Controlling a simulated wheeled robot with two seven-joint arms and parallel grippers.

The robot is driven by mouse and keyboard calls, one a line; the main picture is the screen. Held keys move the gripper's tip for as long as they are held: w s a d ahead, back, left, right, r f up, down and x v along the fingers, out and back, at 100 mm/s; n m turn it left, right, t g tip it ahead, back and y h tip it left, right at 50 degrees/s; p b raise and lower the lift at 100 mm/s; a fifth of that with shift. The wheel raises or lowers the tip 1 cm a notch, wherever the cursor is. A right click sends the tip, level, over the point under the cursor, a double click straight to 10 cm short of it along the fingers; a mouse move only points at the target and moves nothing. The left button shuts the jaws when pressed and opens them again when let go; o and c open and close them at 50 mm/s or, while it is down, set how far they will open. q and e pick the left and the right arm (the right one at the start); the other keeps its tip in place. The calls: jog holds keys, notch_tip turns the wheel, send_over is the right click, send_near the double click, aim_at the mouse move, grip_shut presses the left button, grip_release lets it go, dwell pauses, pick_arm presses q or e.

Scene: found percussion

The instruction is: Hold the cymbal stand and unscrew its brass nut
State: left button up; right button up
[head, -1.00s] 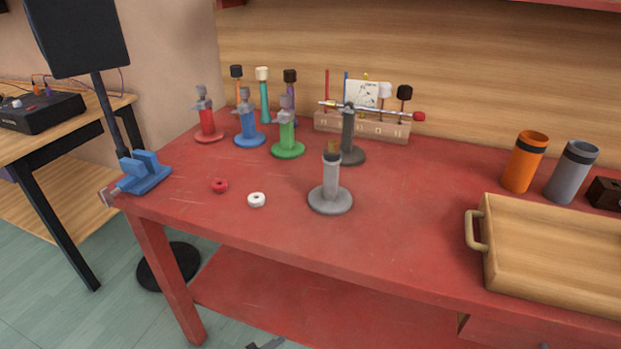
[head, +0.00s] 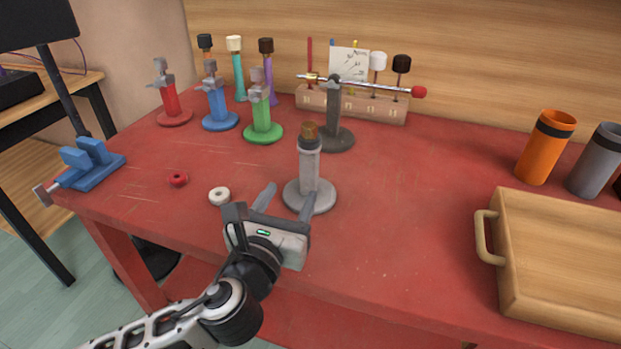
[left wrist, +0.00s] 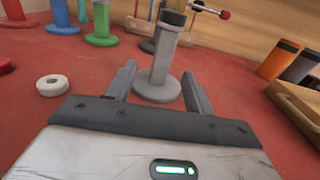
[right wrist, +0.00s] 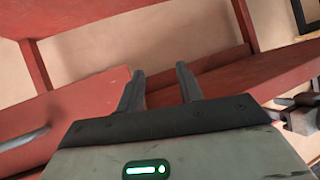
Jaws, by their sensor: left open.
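The cymbal stand is a light grey post (head: 309,170) on a round base, upright on the red table. A dark collar and a brass-brown nut (head: 310,131) sit at its top. My left gripper (head: 287,198) is open and empty, low in front of the stand, with its fingers pointing at it. In the left wrist view the grey post (left wrist: 162,52) stands just beyond and between the open fingers (left wrist: 158,75), apart from them; the nut is out of that view. My right gripper (right wrist: 160,72) is open and empty in its own wrist view, facing red table framework.
A dark grey stand (head: 334,112) with a rod across it stands behind. Red, blue and green stands (head: 262,115) are at back left. A white ring (head: 219,197) and red ring (head: 178,179) lie left. A wooden tray (head: 508,262) is at right. The table between stand and tray is clear.

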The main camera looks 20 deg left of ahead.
aim_at(306, 172)
pick_arm(q)
jog(key=w, duration=0.4)
jog(key=shift+w, duration=0.2)
jog(key=w, duration=0.5)
jog(key=shift+w+d, duration=0.1)
jog(key=shift+d, duration=0.15)
grip_shut()
